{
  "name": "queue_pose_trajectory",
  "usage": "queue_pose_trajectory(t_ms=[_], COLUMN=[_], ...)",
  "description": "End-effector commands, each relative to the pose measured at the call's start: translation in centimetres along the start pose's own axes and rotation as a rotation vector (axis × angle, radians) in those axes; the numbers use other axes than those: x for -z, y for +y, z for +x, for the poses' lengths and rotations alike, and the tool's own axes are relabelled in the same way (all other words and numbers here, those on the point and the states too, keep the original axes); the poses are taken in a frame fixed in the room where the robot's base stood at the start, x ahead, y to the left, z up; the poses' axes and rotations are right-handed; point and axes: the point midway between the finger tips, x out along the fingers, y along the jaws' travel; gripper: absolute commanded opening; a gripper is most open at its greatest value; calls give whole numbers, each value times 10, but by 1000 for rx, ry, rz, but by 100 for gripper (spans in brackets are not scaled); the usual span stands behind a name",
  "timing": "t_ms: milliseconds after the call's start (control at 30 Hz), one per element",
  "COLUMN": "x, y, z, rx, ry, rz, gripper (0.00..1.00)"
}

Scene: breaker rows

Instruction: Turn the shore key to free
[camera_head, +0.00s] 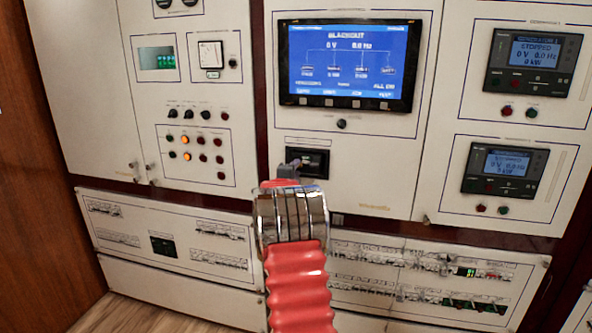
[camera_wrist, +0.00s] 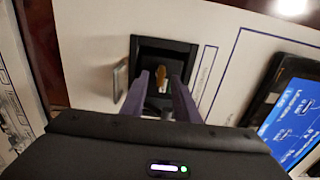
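The shore key is a small brass-coloured key (camera_wrist: 154,78) in a dark recessed switch box (camera_wrist: 178,46) on the white panel. In the head view the black switch box (camera_head: 320,157) is below the large blue screen, partly hidden by my arm. My gripper (camera_wrist: 159,84) points into the recess in the wrist view, its two dark fingers apart, one on each side of the key. I see gaps between key and fingers, but cannot tell depth or contact. In the head view my gripper (camera_head: 288,170) is at the box's left side.
The large blue screen (camera_head: 347,65) above reads BLACKOUT, 0 V, 0.0 Hz. Two generator displays (camera_head: 533,62) are at the right. Small knobs and lit orange buttons (camera_head: 187,156) are at the left. Breaker rows (camera_head: 390,268) run along the lower panel.

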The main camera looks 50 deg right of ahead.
Motion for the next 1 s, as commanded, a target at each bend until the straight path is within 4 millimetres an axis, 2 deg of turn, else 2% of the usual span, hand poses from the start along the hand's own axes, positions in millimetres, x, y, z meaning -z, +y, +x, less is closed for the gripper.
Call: queue_pose_trajectory(t_ms=[200,567,1000], x=[0,0,0], y=[1,0,0], z=[16,20,19], rx=[-1,0,-1], ry=[1,1,0], rz=[1,1,1], gripper=[28,28,0])
